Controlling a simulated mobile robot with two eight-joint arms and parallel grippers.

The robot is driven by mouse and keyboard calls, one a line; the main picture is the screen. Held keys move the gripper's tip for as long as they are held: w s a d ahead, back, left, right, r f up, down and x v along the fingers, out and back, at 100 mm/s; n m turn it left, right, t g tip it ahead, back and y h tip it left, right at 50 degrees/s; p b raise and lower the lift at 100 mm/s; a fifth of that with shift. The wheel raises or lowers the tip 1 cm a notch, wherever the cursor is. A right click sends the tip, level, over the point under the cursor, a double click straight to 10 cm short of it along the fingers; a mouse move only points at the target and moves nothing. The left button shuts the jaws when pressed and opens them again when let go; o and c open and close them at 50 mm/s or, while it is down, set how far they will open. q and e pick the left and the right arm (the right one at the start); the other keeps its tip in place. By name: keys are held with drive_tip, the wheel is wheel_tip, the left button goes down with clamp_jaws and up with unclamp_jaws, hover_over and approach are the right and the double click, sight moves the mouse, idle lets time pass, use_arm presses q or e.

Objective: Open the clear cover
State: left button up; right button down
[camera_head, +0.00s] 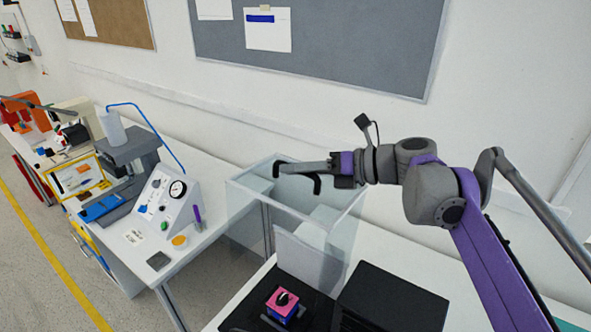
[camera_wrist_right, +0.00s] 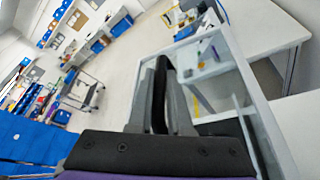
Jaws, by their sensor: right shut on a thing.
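The clear cover (camera_head: 335,245) is a transparent box in the middle of the head view, standing behind the rotary switch. Its pale rim (camera_wrist_right: 235,65) also shows in the right wrist view. My right gripper (camera_head: 301,179) reaches in from the right at the cover's upper edge and is shut on it; in the wrist view its fingers (camera_wrist_right: 167,75) lie close together beside the rim. The exact contact is hard to see. The rotary switch (camera_head: 283,300), a pink plate with a black knob on a blue body, shows in front of the cover, exposed. My left gripper is not in view.
The switch sits on a black base, with a black panel (camera_head: 395,297) to its right on the white table. A bench to the left carries a gauge box (camera_head: 165,200) and a press (camera_head: 130,150). The wall is close behind the cover.

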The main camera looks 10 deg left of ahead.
drive_tip(key=c, duration=0.8)
unclamp_jaws()
drive_tip(key=shift+c, duration=0.2)
drive_tip(key=shift+d, duration=0.1)
wheel_tip(320, 180, up, 3)
hover_over(347, 196)
drive_tip(key=shift+b, duration=0.4)
